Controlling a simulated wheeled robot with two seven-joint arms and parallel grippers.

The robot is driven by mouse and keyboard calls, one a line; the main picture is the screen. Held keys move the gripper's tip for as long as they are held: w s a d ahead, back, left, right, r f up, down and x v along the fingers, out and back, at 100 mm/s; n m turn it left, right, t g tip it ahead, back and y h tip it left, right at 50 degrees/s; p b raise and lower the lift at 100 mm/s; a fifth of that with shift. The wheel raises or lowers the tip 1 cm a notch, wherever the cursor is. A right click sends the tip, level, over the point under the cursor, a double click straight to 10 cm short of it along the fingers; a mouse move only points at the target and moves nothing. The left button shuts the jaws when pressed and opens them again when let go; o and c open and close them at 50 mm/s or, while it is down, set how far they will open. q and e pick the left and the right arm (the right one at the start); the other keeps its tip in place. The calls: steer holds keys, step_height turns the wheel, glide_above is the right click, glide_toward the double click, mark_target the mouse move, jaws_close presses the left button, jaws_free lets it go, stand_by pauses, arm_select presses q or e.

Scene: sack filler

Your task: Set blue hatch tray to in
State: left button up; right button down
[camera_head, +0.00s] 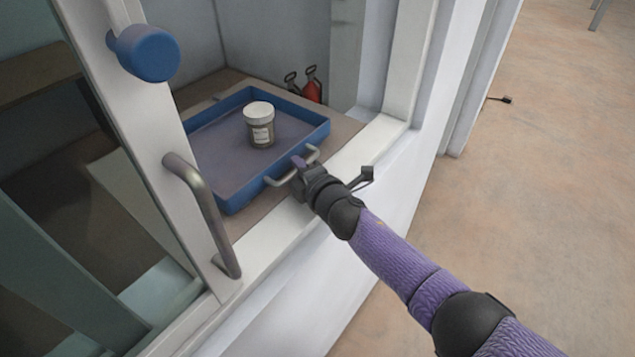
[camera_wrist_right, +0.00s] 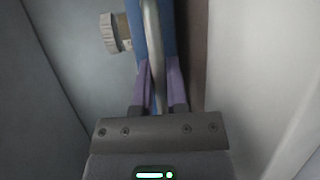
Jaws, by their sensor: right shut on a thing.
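The blue hatch tray (camera_head: 228,203) lies inside the hatch opening, on a brown ledge behind the white sill. A white-lidded jar (camera_head: 260,125) stands upright in it; it also shows in the right wrist view (camera_wrist_right: 117,33). The tray's pale bar handle (camera_head: 279,181) faces the sill. My right gripper (camera_head: 300,166) is at that handle. In the right wrist view its purple fingers (camera_wrist_right: 160,85) are closed around the handle bar (camera_wrist_right: 153,45), with the blue tray wall (camera_wrist_right: 169,30) just beyond. My left gripper is not in view.
A sliding window frame with a blue knob (camera_head: 148,53) and a grey bar handle (camera_head: 205,215) stands left of the opening. A red object with dark handles (camera_head: 312,86) is behind the tray. The white sill (camera_head: 345,150) runs under my right wrist. Open floor (camera_head: 520,180) lies right.

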steer(key=shift+w+a, duration=0.15)
steer(key=shift+a, duration=0.15)
steer(key=shift+r, duration=0.1)
steer(key=c, duration=0.8)
jaws_free()
steer(key=shift+w+a, duration=0.15)
steer(key=shift+o, duration=0.8)
